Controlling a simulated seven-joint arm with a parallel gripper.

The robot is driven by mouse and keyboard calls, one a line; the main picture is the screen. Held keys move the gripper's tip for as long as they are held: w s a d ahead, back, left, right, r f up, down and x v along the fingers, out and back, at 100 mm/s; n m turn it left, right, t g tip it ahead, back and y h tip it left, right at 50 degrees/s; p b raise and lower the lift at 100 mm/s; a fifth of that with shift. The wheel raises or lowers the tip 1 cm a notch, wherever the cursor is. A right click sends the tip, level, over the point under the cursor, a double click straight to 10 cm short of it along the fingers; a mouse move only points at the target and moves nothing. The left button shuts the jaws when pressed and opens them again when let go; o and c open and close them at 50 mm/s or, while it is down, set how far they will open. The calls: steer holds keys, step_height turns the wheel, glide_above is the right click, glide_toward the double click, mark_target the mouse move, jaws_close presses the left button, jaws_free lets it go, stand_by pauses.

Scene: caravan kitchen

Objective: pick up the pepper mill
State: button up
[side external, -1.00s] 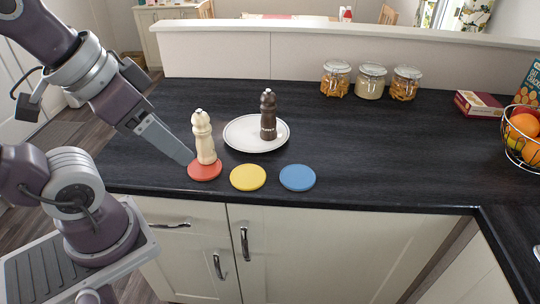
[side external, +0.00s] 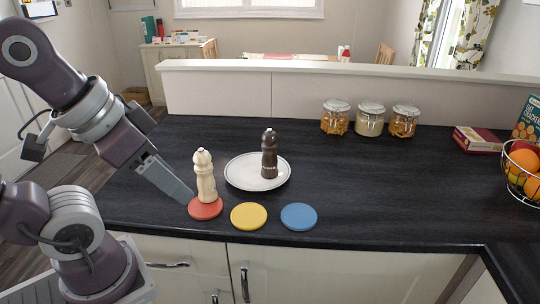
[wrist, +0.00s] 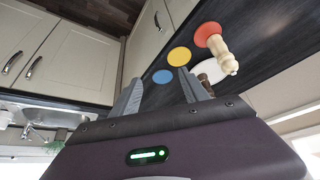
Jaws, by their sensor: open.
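A dark brown mill (side external: 269,154) stands upright on a white plate (side external: 242,182); faint lettering on it is too small to read. A cream mill (side external: 205,175) stands upright on a red coaster (side external: 206,209). My gripper (side external: 184,192) is at the left, close beside the cream mill and the red coaster. In the wrist view my gripper (wrist: 161,77) is open with nothing between its fingers. There the cream mill (wrist: 226,57) is right of the fingers, and the dark mill (wrist: 210,74) is partly hidden behind the right finger.
A yellow coaster (side external: 249,216) and a blue coaster (side external: 298,217) lie along the front of the black counter (side external: 390,190). Glass jars (side external: 369,119) stand at the back. A red box (side external: 478,140) and a fruit basket (side external: 524,172) are at the right. The counter's middle right is clear.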

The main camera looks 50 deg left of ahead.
step_height(320, 180, up, 5)
steer(key=m+t+y, duration=0.2)
steer(key=m+y, duration=0.9)
steer(key=m, duration=1.4)
glide_above(271, 167)
steer(key=s+d, duration=0.2)
steer(key=d, duration=0.2)
steer(key=f, duration=2.2)
steer(key=shift+s+a+f, duration=0.1)
steer(key=shift+a+f, duration=0.15)
steer(key=shift+a, duration=0.15)
steer(key=x, duration=0.3)
steer(key=f+x, duration=0.1)
steer(key=x, duration=0.2)
steer(key=shift+a, duration=0.1)
steer(key=shift+a+f, duration=0.1)
steer(key=shift+a, duration=0.15)
jaws_close()
